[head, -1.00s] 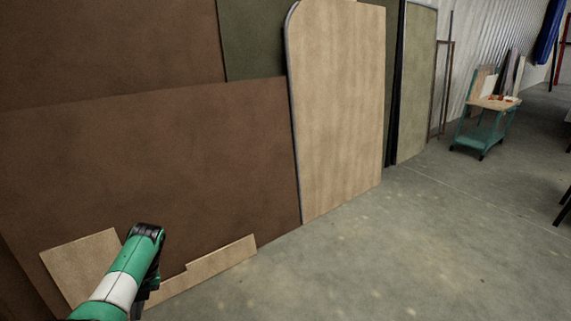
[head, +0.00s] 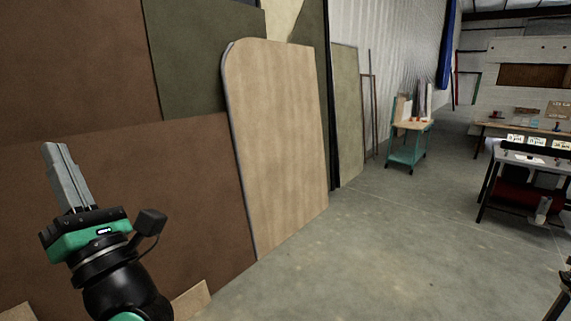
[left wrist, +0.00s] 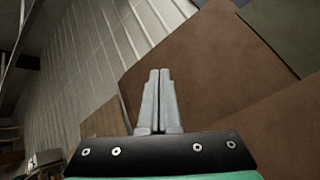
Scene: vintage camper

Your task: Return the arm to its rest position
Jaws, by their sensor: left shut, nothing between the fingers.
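My left gripper (head: 66,176) is raised at the lower left of the head view, its two grey fingers pointing up and pressed together. Nothing is between them. The left wrist view shows the same closed fingers (left wrist: 158,100), with brown panels and a ribbed wall beyond. In the head view the gripper shows in front of a large brown panel (head: 190,190); I cannot tell the distance between them. My right gripper is not clearly in view.
A light wooden panel (head: 280,140) leans against the wall. A teal cart (head: 408,150) stands farther back. A table with a dark frame (head: 530,158) is at the right. The grey floor (head: 360,250) between is clear.

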